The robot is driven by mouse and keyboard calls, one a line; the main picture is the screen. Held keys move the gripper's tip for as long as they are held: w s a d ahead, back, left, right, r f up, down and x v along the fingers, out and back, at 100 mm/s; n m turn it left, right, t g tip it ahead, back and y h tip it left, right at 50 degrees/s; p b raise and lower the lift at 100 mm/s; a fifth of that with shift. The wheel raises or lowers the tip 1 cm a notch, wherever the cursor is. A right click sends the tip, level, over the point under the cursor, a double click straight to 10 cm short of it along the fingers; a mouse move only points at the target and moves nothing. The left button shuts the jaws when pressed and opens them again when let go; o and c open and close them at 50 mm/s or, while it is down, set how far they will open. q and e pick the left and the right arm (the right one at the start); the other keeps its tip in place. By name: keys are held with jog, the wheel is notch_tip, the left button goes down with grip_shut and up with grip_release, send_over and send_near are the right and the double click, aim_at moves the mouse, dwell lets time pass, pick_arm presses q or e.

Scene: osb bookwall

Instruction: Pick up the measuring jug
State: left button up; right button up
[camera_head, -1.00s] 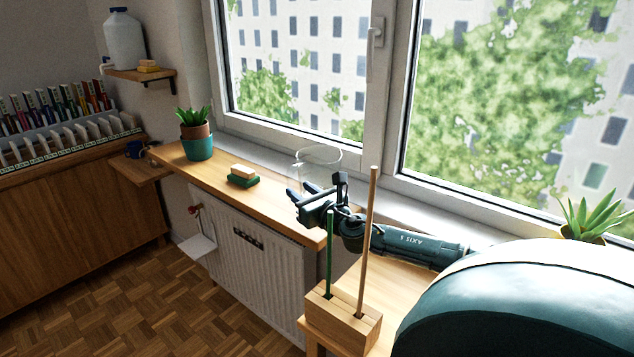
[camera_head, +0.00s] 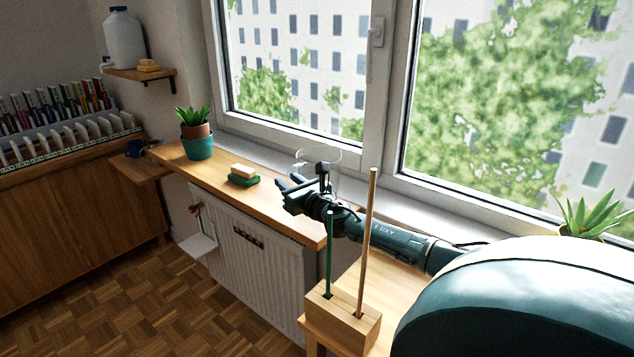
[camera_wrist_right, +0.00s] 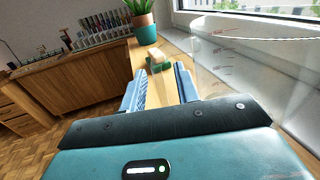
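The measuring jug (camera_head: 328,160) is clear and see-through. It stands upright on the wooden sill by the window, partly hidden behind my right gripper in the head view. In the right wrist view the jug (camera_wrist_right: 222,66) shows large at the right, with its rim and faint scale marks. My right gripper (camera_head: 287,183) is open, and its two blue fingers (camera_wrist_right: 160,88) have nothing between them. The jug is to the right of both fingers in the wrist view, not between them. I cannot tell whether the gripper touches it. My left gripper is not in view.
A potted plant (camera_head: 197,145) stands farther left. A wooden block (camera_head: 343,318) with two upright sticks (camera_head: 368,235) stands in front of my right arm. The window is behind.

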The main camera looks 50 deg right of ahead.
grip_shut()
jog(key=shift+r, duration=0.2)
dwell(0.5)
